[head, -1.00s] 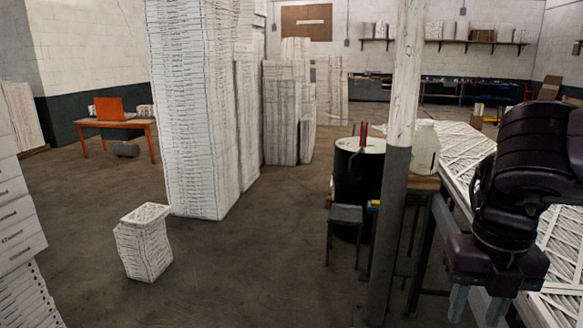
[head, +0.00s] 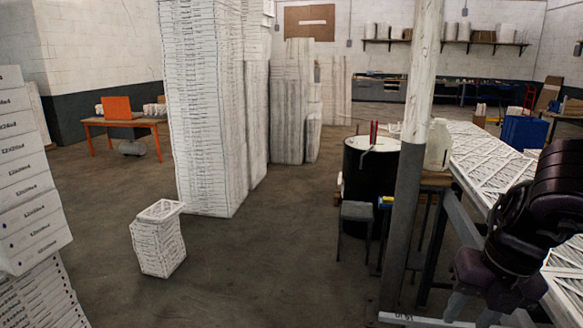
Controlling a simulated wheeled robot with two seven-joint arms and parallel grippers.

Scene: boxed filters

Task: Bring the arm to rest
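My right arm comes in at the right edge of the head view, dark and bent downward. My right gripper (head: 473,311) points down near the bottom edge, in front of the long table with filters. Its two pale fingers stand apart with nothing visible between them, and their tips are near the frame's lower edge. My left gripper and arm are out of view.
The table (head: 462,205) bears white-framed filters (head: 490,160). A post (head: 407,200), black drum (head: 366,180) and stool (head: 356,212) stand left of it. Box stacks (head: 205,110) rise at centre-left, others (head: 25,170) at left. A small stack (head: 158,245) stands on open floor.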

